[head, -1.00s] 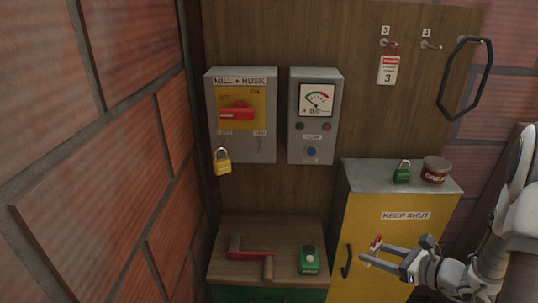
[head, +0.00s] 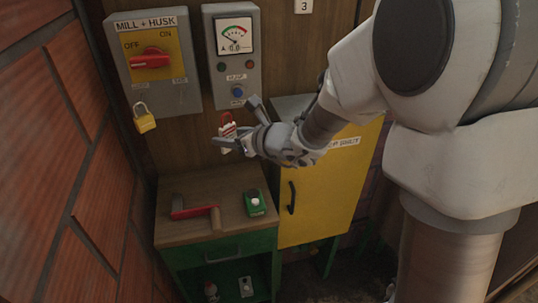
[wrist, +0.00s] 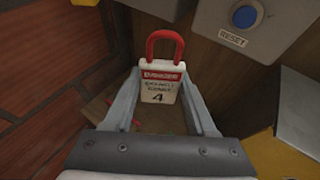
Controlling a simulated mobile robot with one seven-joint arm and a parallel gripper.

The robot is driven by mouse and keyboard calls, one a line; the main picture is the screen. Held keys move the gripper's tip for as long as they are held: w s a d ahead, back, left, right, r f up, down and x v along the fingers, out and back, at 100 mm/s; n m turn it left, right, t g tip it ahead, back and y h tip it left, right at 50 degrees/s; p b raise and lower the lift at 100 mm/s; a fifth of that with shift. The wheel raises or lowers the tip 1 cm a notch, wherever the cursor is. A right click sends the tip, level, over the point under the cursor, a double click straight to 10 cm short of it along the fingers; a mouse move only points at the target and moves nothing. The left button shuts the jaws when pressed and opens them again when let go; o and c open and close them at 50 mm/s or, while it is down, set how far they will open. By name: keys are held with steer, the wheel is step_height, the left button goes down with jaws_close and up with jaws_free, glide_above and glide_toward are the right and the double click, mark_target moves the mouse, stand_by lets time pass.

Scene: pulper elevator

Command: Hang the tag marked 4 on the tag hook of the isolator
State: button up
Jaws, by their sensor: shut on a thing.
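My gripper (head: 232,132) is shut on the tag marked 4 (wrist: 161,84), which has a red hoop at its top and a white face headed "DANGER". In the wrist view the tag sits upright between the fingers, hoop pointing away from me. It also shows small in the head view (head: 228,129), in front of the wooden panel and below the meter box. The isolator (head: 154,62), a grey box labelled "MILL + HUSK" with a red handle turned toward OFF, hangs to the left. A yellow padlock (head: 144,122) hangs below it. I cannot make out the tag hook clearly.
The meter box (head: 234,62) with a blue reset button (wrist: 245,17) is right of the isolator. The yellow cabinet (head: 318,195) stands right, partly behind my arm. A bench (head: 180,230) below holds a red-handled tool and a green device. A brick wall (head: 50,150) bounds the left.

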steer(key=s+a+r+b, duration=0.1)
steer(key=s+a+r, duration=0.4)
steer(key=s+a, duration=0.25)
steer(key=w+a+f+p, duration=0.1)
steer(key=w+a+p, duration=0.1)
steer(key=w, duration=0.8)
steer(key=shift+a+f+p, duration=0.35)
steer(key=shift+f+p, duration=0.05)
steer(key=shift+p, duration=0.25)
stand_by(0.7)
steer(key=o, duration=1.4)
steer(key=shift+d+r, duration=0.1)
